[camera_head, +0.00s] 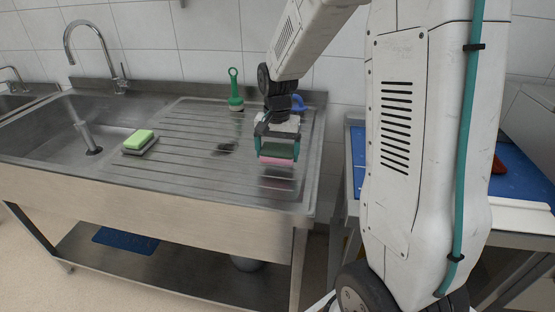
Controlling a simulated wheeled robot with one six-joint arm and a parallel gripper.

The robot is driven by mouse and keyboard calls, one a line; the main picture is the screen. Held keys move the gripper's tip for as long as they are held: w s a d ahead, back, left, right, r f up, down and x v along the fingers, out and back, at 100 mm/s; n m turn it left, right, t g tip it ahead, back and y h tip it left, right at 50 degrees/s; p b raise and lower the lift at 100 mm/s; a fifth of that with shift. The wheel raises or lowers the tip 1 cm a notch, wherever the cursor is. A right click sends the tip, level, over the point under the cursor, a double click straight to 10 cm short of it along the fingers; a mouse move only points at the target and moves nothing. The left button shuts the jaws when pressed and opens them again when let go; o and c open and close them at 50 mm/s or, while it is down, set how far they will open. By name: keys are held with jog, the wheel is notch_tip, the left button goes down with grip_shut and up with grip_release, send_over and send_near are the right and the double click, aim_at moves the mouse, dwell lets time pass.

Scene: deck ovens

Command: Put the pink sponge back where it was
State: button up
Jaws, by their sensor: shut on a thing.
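The pink sponge (277,161) is held in my gripper (277,152) with its pink face down and a dark green layer above it. My gripper is shut on it, with teal fingers on both sides. The sponge appears a little above the ribbed steel drainboard (192,155), near the board's right end. Whether it touches the board is hard to tell.
A green sponge (140,139) lies at the sink's edge on the left. A green-handled brush (235,90) stands at the back, and a blue item (298,103) is partly hidden behind my gripper. The sink basin (75,127) is left.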

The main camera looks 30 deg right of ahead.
aim_at(278, 151)
jog(key=shift+f, duration=1.5)
jog(key=shift+f, duration=0.2)
jog(key=o, duration=0.9)
jog(key=shift+r, duration=0.15)
